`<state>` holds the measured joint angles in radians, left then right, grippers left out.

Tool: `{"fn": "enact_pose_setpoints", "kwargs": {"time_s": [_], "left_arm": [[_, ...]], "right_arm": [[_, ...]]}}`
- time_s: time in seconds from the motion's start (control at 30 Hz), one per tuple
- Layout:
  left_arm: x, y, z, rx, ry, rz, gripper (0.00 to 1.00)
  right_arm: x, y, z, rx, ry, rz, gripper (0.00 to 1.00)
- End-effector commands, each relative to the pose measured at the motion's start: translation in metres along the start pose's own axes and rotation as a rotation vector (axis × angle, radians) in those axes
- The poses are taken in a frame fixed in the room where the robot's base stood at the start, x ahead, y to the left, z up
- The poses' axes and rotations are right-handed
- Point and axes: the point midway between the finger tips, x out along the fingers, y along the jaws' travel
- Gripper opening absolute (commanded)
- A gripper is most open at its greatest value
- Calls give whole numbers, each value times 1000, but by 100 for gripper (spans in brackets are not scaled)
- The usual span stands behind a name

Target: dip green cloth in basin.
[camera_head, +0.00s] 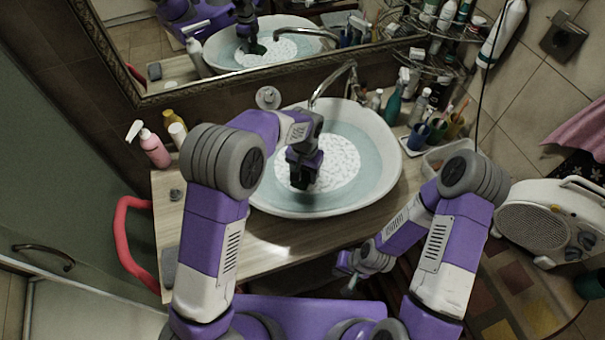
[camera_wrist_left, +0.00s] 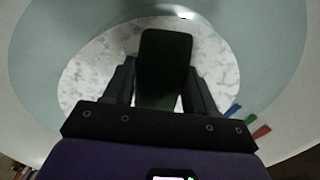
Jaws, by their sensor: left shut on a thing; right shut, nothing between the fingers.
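The white oval basin (camera_head: 388,140) stands on the wooden counter, with a pale blue inside and a white speckled patch in its middle. My left gripper (camera_head: 299,182) is over the middle of the basin, pointing down. In the left wrist view its fingers (camera_wrist_left: 163,85) are shut on the dark green cloth (camera_wrist_left: 165,62), a flat rounded piece seen against the speckled patch. Whether the cloth touches the basin's inside I cannot tell. In the head view the gripper mostly hides it. My right gripper (camera_head: 350,277) is shut and empty, low in front of the counter.
A chrome faucet (camera_head: 340,82) arches over the back of the basin. A pink pump bottle (camera_head: 149,146) stands at the left, and bottles and cups (camera_head: 437,128) at the right. A mirror (camera_head: 260,45) hangs behind. A white heater (camera_head: 550,222) is at the right.

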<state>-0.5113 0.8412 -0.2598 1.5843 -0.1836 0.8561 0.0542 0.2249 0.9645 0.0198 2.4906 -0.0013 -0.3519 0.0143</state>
Motion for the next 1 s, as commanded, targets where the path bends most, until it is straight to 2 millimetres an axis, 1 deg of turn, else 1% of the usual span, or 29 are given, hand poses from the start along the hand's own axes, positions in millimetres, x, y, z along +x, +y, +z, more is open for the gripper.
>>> {"fn": "enact_pose_setpoints", "kwargs": {"time_s": [0.03,0.1,1.0], "left_arm": [[-9,0,0,0,1,0,32],[-15,0,0,0,1,0,32],[-94,0,0,0,1,0,32]], "right_arm": [[-6,-2,0,0,0,0,0],[-11,-4,0,0,0,0,0],[-65,-24,3,0,0,0,0]]}}
